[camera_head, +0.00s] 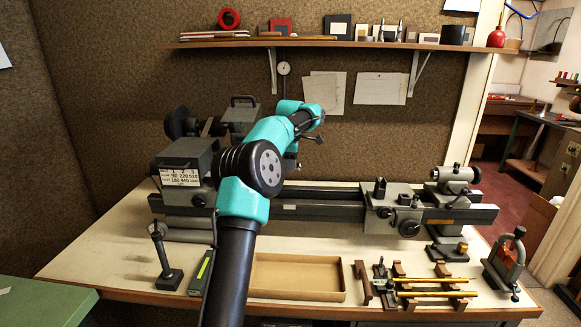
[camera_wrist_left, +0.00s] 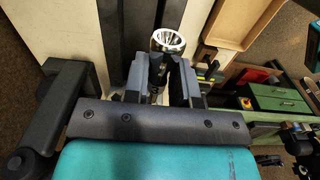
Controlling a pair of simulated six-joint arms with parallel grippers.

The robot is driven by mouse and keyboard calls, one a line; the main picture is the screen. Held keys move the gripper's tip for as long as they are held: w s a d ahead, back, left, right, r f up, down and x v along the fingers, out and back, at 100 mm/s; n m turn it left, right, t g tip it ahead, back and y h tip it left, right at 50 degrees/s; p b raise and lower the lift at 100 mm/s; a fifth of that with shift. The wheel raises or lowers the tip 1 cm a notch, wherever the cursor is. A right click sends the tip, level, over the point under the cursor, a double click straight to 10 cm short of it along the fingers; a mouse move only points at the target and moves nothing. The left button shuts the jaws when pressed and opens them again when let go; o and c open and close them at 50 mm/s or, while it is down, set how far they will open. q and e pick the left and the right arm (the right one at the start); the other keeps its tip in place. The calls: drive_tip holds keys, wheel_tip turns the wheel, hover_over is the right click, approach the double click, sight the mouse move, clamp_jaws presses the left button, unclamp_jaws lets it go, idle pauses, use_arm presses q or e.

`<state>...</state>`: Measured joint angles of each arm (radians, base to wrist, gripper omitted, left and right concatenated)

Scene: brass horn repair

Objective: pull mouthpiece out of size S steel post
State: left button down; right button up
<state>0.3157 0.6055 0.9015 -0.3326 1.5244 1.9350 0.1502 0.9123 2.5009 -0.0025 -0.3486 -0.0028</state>
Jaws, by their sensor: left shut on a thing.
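A silver cup-shaped mouthpiece (camera_wrist_left: 168,41) shows at the top of the wrist view, its round rim facing the camera. My left gripper (camera_wrist_left: 164,68) is shut on it, with one dark jaw on each side. A little metal shows between the jaws below the cup, but I cannot tell whether it is the shank or a post. In the head view my left gripper (camera_head: 304,133) is small and partly hidden by its own wrist, in front of the back wall. I cannot make out the size S steel post for certain. My right gripper is not in view.
A grey lathe (camera_head: 325,208) runs along the back of the bench. In front lie an open cardboard tray (camera_head: 298,293), a wooden rack (camera_head: 440,283) with brass rods, and a black-based stand (camera_head: 168,279). A loaded shelf (camera_head: 330,43) hangs above.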

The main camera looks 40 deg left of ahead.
use_arm(q)
drive_tip(key=shift+s+d+r, duration=0.6)
drive_tip(key=shift+s+r, duration=0.15)
drive_tip(key=shift+r, duration=0.2)
